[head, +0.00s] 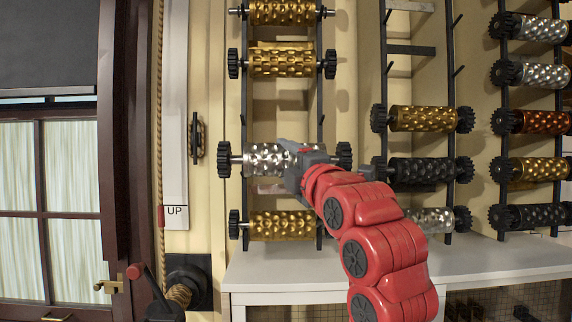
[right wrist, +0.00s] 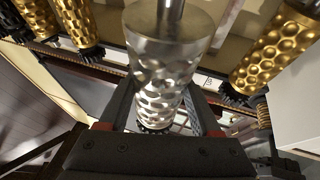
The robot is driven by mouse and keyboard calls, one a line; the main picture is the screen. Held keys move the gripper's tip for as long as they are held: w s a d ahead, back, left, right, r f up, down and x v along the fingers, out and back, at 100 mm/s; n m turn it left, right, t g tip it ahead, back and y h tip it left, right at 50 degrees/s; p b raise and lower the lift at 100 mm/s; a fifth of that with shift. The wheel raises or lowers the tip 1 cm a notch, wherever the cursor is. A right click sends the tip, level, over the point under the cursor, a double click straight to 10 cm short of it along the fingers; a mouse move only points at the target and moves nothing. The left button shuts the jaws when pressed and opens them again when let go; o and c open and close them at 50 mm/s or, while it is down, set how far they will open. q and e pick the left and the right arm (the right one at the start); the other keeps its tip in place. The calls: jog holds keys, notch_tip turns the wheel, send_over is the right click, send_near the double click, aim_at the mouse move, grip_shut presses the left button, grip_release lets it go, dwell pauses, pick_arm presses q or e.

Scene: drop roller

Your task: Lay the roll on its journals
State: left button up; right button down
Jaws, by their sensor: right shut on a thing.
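A silver dimpled roll (head: 262,158) lies level across the left rack, between a gold roll above and another below. A black gear shows at its left end (head: 224,160) and another at its right end (head: 344,155). My right gripper (head: 293,150) is shut on the silver roll and covers its right part in the head view. In the right wrist view the roll (right wrist: 168,55) runs between the fingers of the gripper (right wrist: 158,112). Whether its journals touch the rack's supports is hidden. My left gripper is not in view.
Gold rolls (head: 282,62) hang on the left rack's uprights (head: 244,105) above and below. More racks of rolls (head: 422,119) stand to the right. A white counter (head: 260,272) runs below.

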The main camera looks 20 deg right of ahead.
jog(key=shift+w+d+r, duration=0.1)
jog(key=shift+w+r, duration=0.15)
jog(key=shift+w, duration=0.05)
jog(key=w+d+f+p, duration=0.3)
jog(key=w+p, duration=0.6)
jog(key=w, duration=0.2)
dwell(0.6)
